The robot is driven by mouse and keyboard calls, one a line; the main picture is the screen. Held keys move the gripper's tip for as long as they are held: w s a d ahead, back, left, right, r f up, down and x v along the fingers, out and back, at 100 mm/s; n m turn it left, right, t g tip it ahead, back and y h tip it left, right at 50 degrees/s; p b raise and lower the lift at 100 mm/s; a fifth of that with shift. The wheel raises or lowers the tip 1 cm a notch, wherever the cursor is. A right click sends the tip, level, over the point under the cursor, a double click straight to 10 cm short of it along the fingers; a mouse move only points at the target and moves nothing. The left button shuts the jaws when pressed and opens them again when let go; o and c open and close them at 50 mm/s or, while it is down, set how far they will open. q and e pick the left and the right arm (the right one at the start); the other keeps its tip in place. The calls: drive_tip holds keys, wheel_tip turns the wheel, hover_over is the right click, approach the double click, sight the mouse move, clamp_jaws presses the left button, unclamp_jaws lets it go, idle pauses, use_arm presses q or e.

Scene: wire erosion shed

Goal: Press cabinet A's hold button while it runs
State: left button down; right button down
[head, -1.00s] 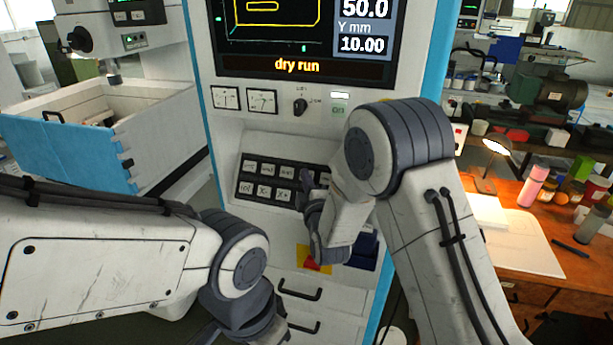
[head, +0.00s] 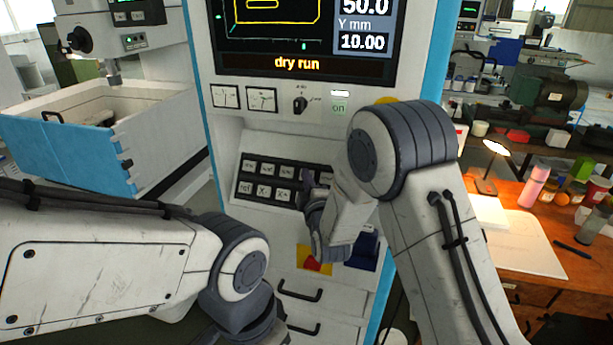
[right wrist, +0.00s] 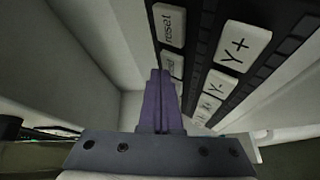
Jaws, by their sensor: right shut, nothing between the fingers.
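The cabinet (head: 222,135) in the middle has a screen (head: 297,40) reading "dry run" and a sloped keypad (head: 240,176) with two rows of keys. I cannot make out a hold label on any key. My right gripper (head: 308,182) is shut and empty at the keypad's right part, hiding keys there. In the right wrist view its purple fingers (right wrist: 160,78) overlap the keypad edge beside a "reset" key (right wrist: 169,24) and a partly covered key (right wrist: 172,65). I cannot tell whether they touch a key. My left gripper is out of view; only its arm shows.
A red-and-yellow emergency stop (head: 313,261) sits below the keypad, close to my right wrist. A rotary switch (head: 300,104) and a lit "on" key (head: 339,103) are above. A workbench (head: 520,240) with a lamp (head: 495,148) stands at right.

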drive_tip(key=shift+w+d+f, duration=0.1)
drive_tip(key=shift+w+f, duration=0.1)
drive_tip(key=shift+w, duration=0.05)
idle(0.3)
idle(0.4)
drive_tip(key=shift+s+a+r, duration=0.2)
drive_tip(key=shift+s+r, duration=0.25)
drive_tip(key=shift+s, duration=0.2)
drive_tip(key=s+r, duration=0.1)
drive_tip(key=s, duration=0.1)
drive_tip(key=s+a+r+p, duration=0.1)
drive_tip(key=r, duration=0.1)
drive_tip(key=shift+s+a, duration=0.15)
drive_tip(key=shift+s, duration=0.25)
